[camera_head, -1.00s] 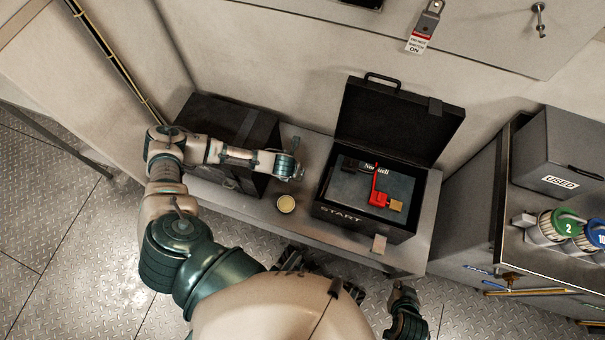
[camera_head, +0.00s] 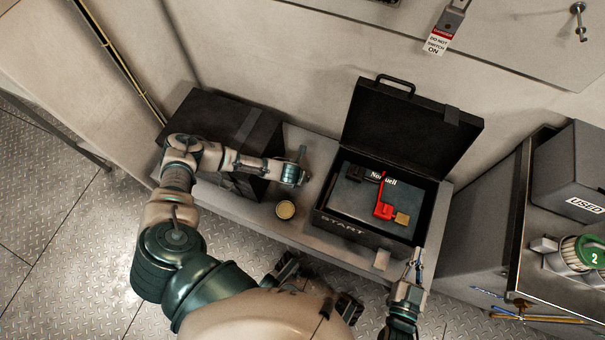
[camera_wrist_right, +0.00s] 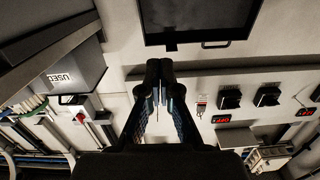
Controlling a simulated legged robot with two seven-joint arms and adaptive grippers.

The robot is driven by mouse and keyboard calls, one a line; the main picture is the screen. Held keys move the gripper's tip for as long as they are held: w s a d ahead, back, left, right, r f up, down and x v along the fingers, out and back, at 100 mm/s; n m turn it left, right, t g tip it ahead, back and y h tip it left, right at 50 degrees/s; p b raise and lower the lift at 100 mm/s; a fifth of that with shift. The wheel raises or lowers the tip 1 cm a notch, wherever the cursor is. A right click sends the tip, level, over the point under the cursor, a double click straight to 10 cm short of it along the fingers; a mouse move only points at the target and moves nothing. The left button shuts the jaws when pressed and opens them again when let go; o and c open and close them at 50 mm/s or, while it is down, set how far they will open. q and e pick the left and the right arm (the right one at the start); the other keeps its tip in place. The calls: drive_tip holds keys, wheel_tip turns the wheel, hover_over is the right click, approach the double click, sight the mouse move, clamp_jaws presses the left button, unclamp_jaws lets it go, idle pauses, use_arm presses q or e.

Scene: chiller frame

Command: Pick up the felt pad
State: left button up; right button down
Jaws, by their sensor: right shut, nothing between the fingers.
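A small beige rectangular piece (camera_head: 381,260), which looks like the felt pad, sits at the front edge of the grey bench (camera_head: 325,246), below the START case. My right gripper (camera_head: 417,258) is just right of it, apart from it, by the bench's front right corner. It is shut and empty; its closed fingers show in the right wrist view (camera_wrist_right: 160,72), where no pad is seen. My left gripper (camera_head: 298,174) is above the bench between the two black cases; its finger opening is unclear.
The open START case (camera_head: 340,224) holds a red lockout piece with a brass padlock (camera_head: 402,218). A round tin (camera_head: 285,210) stands left of it. A closed black case (camera_head: 215,120) is further left. A grey cabinet (camera_head: 480,235) stands at right.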

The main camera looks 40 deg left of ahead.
use_arm(q)
drive_tip(key=x, duration=0.1)
drive_tip(key=b+x, duration=0.1)
drive_tip(key=x, duration=0.1)
drive_tip(key=shift+s+a+f, duration=0.15)
drive_tip(key=shift+a+f, duration=0.05)
drive_tip(key=shift+f, duration=0.15)
drive_tip(key=shift+d+r, duration=0.15)
drive_tip(key=shift+d, duration=0.15)
drive_tip(key=c, duration=0.8)
drive_tip(key=shift+a, duration=0.1)
clamp_jaws()
drive_tip(key=shift+a, duration=0.15)
use_arm(e)
drive_tip(key=r+t, duration=0.1)
drive_tip(key=r, duration=0.1)
drive_tip(key=a+r+t, duration=0.1)
drive_tip(key=t, duration=0.1)
drive_tip(key=shift+w+r+y, duration=0.15)
drive_tip(key=shift+r+y, duration=0.25)
